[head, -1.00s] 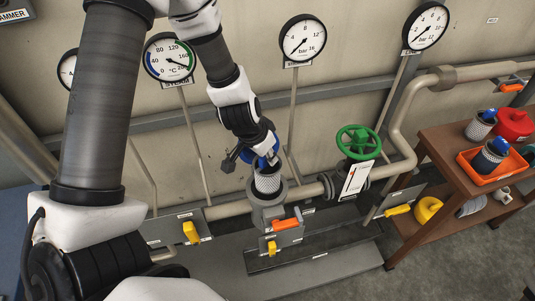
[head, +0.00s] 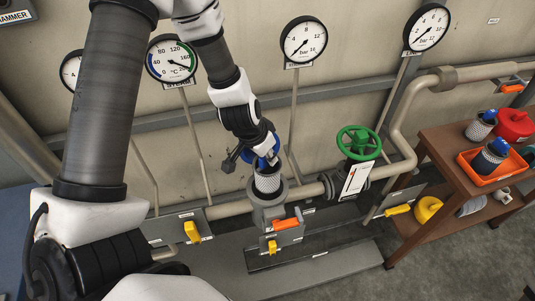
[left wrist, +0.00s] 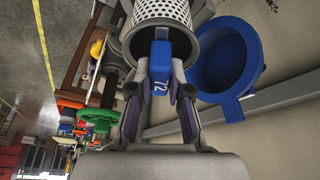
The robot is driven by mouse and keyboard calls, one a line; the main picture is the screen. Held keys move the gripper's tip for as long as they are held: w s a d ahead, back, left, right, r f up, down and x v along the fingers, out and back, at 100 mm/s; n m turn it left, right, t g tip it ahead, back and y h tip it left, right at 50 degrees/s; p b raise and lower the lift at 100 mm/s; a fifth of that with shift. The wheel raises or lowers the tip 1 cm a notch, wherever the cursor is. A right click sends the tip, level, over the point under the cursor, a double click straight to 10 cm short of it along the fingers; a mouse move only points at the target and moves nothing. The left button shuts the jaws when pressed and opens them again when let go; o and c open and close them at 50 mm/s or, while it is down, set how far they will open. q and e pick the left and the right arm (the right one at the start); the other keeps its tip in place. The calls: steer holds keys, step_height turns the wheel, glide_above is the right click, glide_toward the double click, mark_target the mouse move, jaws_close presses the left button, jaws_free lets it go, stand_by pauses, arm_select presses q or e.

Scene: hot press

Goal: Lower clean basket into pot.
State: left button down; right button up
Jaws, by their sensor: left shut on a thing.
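My left gripper (head: 262,158) is shut on the blue handle (left wrist: 160,68), marked 72, of a mesh basket (head: 267,183). The basket is pale metal mesh with a dark top and also shows in the left wrist view (left wrist: 160,12). It is roughly upright at the mouth of the grey pot (head: 267,214) on the pipe. Its lower end looks to be within the pot's rim, but I cannot tell how deep. A round blue cap (left wrist: 228,58) stands beside the basket in the left wrist view. My right gripper is not in view.
A green handwheel (head: 358,142) with a white tag is right of the pot. Orange (head: 287,224) and yellow levers (head: 192,231) are close below. A brown cart (head: 440,150) at right holds an orange tray (head: 475,173) with another basket (head: 489,157). Gauges line the wall behind.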

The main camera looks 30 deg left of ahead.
arm_select(q)
steer(key=shift+f+b, duration=2.6)
steer(key=shift+f, duration=0.45)
steer(key=shift+f+b, duration=1.95)
steer(key=shift+f, duration=0.4)
steer(key=c, duration=1)
jaws_free()
steer(key=shift+r, duration=0.1)
step_height(320, 180, up, 9)
steer(key=p, duration=1)
steer(key=shift+r, duration=0.1)
